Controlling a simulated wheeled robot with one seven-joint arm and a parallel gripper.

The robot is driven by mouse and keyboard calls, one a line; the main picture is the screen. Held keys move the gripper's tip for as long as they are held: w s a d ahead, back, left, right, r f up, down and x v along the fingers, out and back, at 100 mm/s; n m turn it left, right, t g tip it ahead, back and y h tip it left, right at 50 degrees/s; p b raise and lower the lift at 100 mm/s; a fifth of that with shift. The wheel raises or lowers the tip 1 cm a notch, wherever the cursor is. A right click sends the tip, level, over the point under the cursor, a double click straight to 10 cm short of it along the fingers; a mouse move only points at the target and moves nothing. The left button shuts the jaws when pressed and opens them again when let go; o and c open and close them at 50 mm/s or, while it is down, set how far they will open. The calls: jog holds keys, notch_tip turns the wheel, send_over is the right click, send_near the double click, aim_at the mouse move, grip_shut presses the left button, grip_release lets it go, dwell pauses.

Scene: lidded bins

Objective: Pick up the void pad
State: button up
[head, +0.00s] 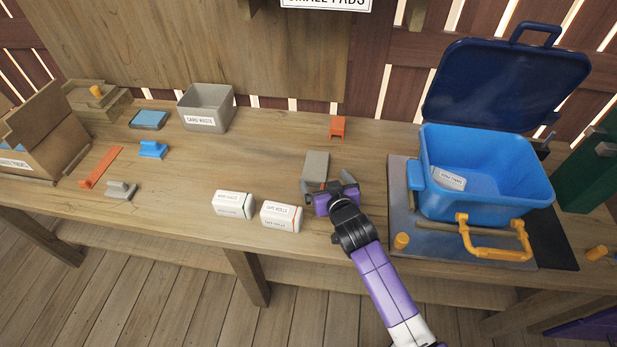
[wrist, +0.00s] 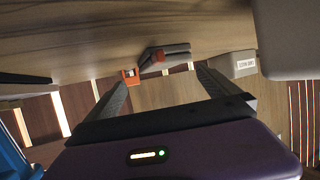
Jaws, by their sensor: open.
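No label marks the void pad. The likeliest match is a plain grey block (head: 316,166) lying on the bench, just beyond my gripper (head: 326,182). In the wrist view a grey block with a reddish spot (wrist: 170,52) shows ahead, between the lines of my two fingers (wrist: 163,76); I take it to be the same one. My fingers are spread apart with nothing between them. The block is beyond the fingertips, and I cannot tell whether either finger touches it.
An open blue bin (head: 480,195) with a raised lid (head: 500,85) stands right, holding a white box. White boxes (head: 233,204) (head: 281,216) sit left of my gripper. An orange bracket (head: 337,126) stands behind the block. A grey open bin (head: 207,108) is back left.

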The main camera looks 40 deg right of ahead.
aim_at(316, 167)
jog(key=shift+p+x, duration=0.35)
jog(key=shift+x, duration=3.5)
jog(key=shift+w+r, duration=0.1)
jog(key=shift+c, duration=0.4)
jog(key=shift+r, duration=0.1)
jog(key=c, duration=1.2)
jog(key=shift+r, duration=0.1)
jog(key=shift+c, duration=0.2)
notch_tip(316, 167, up, 20)
